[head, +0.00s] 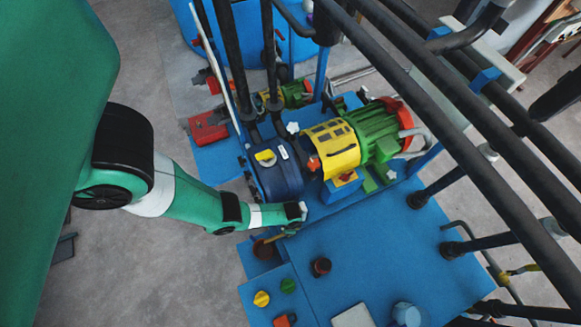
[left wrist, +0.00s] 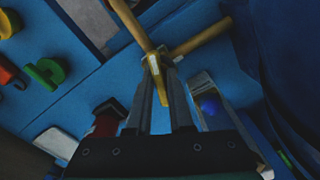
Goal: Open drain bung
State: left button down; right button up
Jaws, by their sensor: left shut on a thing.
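My left gripper (head: 294,218) reaches in from the left beside the dark blue pump body. In the left wrist view its fingertips (left wrist: 158,68) are closed around a yellow piece where two tan, rod-like handles (left wrist: 200,38) meet. In the head view a tan handle (head: 275,238) shows just below the gripper, with a brownish round part (head: 263,249) beside it. I cannot tell for certain which part is the drain bung; the gripper hides much of this spot. My right gripper is not in view.
The dark blue pump body (head: 281,176) and green motor (head: 377,131) stand close above the gripper. A blue panel below carries yellow (head: 261,298) and green (head: 288,286) knobs and a dark red knob (head: 321,267). Thick dark pipes (head: 470,117) cross the right side. Floor at lower left is clear.

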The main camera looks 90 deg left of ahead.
pick_arm(q)
jog(key=n, duration=0.4)
jog(key=shift+n, duration=0.3)
jog(key=n, duration=0.4)
jog(key=shift+n, duration=0.3)
jog(key=n, duration=0.9)
jog(key=shift+n, duration=0.4)
jog(key=c, duration=0.8)
grip_release()
